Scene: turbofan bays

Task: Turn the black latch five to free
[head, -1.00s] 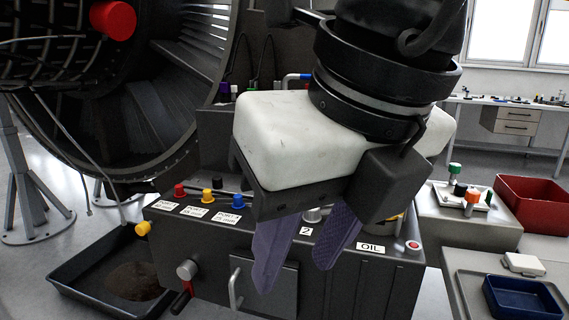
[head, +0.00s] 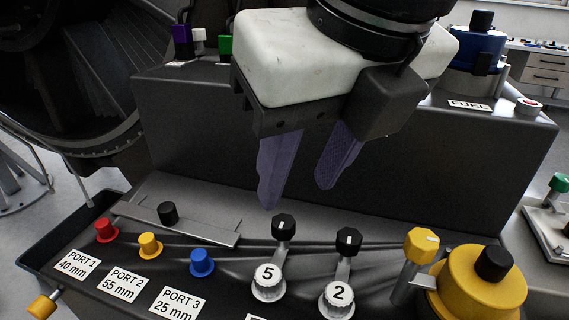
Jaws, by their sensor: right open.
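The black latch five is a black hexagonal knob (head: 284,225) on a short grey arm, joined to a white round base marked 5 (head: 268,283). It stands on the front ledge of the dark bench, near the middle of the head view. My right gripper (head: 297,190) hangs above and behind it with two purple fingers apart and nothing between them. The left fingertip looks close above the knob, but a gap shows. A similar black knob (head: 348,241) with a base marked 2 (head: 338,298) stands to the right. My left gripper is not in view.
Red (head: 107,230), yellow (head: 150,245) and blue (head: 202,262) port knobs stand at left. A yellow-headed lever (head: 422,245) and a yellow cap (head: 480,285) are at right. A blue cap (head: 476,48) sits on the raised step behind, beside a FUEL label.

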